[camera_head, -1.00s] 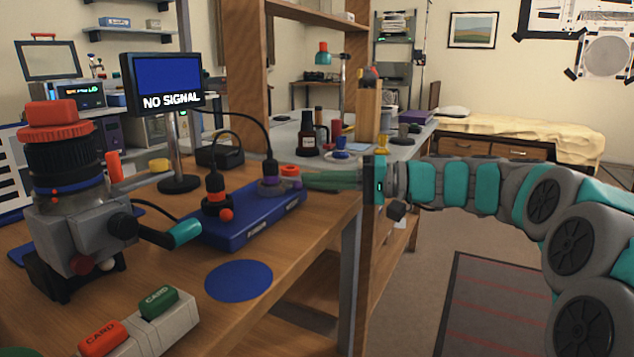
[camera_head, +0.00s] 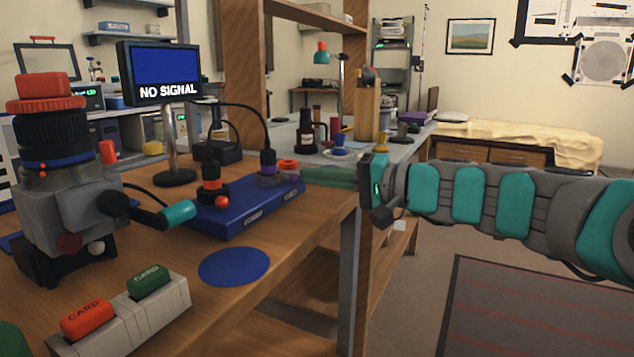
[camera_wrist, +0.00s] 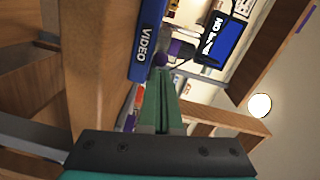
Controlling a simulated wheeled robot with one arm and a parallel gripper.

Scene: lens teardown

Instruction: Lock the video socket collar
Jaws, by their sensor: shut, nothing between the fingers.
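The blue socket box (camera_head: 245,214) lies on the wooden bench. At its right end stands the video socket, with a black plug in it and a purple collar (camera_head: 267,181) around the plug's base. In the wrist view the box bears the word VIDEO (camera_wrist: 146,45), and a purple knob (camera_wrist: 160,59) sticks out beside the purple collar (camera_wrist: 181,49). My gripper (camera_head: 306,177) reaches in from the right with its green fingers together and empty. In the wrist view the fingertips (camera_wrist: 161,76) are close to the knob; I cannot tell whether they touch it. The monitor (camera_head: 160,77) reads NO SIGNAL.
A second socket with a red collar (camera_head: 212,193) stands left on the same box. An orange ring-shaped part (camera_head: 288,165) is behind the fingers. A camera-like device (camera_head: 62,190) and red and green CARD blocks (camera_head: 87,319) stand left and front. A blue disc (camera_head: 234,266) lies on clear bench.

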